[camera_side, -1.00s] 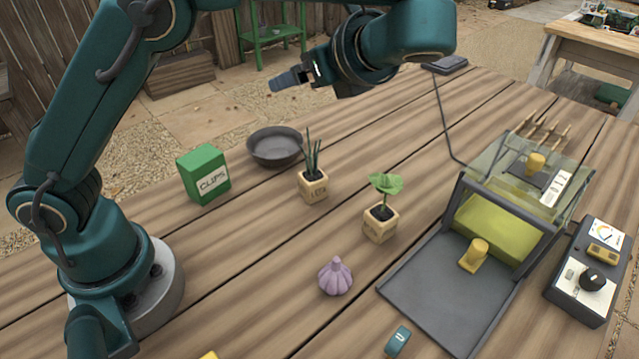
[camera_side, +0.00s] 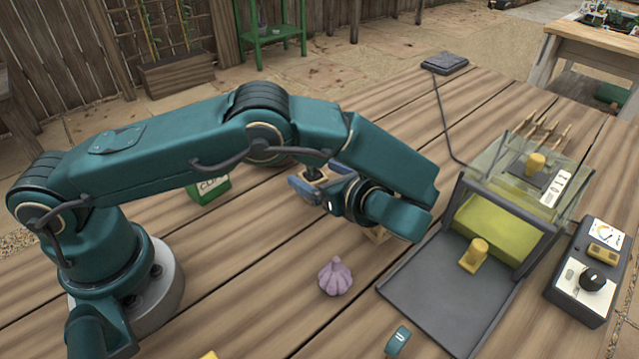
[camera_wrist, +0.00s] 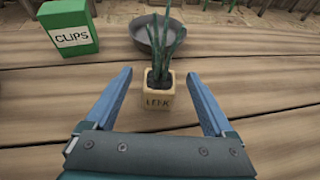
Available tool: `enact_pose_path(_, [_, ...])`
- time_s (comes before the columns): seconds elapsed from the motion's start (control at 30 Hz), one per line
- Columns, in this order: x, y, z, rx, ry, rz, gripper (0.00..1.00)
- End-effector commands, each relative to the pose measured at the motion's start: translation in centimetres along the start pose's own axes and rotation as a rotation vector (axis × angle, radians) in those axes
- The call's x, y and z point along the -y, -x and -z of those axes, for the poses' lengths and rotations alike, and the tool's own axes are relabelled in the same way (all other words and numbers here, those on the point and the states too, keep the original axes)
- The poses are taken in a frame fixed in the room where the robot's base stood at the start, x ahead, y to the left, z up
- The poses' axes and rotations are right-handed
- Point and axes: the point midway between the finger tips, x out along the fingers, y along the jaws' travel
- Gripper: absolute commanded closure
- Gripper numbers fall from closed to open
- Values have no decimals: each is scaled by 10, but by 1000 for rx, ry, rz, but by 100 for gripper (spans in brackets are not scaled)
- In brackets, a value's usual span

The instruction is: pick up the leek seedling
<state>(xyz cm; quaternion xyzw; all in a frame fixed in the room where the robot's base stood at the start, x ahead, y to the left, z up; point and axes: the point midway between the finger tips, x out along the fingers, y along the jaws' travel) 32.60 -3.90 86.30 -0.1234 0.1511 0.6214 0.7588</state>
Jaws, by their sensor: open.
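The leek seedling (camera_wrist: 158,96) stands upright in the wrist view, with long dark green leaves in a small wooden cube pot marked LEEK. In the side view only a bit of its pot (camera_side: 314,174) shows behind my gripper; its leaves are hidden there. My gripper (camera_wrist: 162,98) is open and low over the table. Its two blue fingers lie left and right of the pot, with a gap on each side. The pot sits between or just beyond the fingertips; the exact depth is hard to tell. In the side view my gripper (camera_side: 312,184) reaches the pot.
A green CLIPS box (camera_wrist: 70,28) and a dark bowl (camera_wrist: 146,34) stand behind the pot. A purple garlic bulb (camera_side: 335,277) lies in front. A second pot (camera_side: 378,234) is mostly hidden by my wrist. A grey press with a clear lid (camera_side: 450,285) stands at right.

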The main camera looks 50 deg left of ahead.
Motion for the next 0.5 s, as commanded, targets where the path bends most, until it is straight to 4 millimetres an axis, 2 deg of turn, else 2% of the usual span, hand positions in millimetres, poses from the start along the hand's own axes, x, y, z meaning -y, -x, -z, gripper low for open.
enact_pose_path(0.13, [0, -8, 10, 1, 0, -2, 12])
enact_pose_path(0.5, [0, -50, 10, 2, 0, -2, 12])
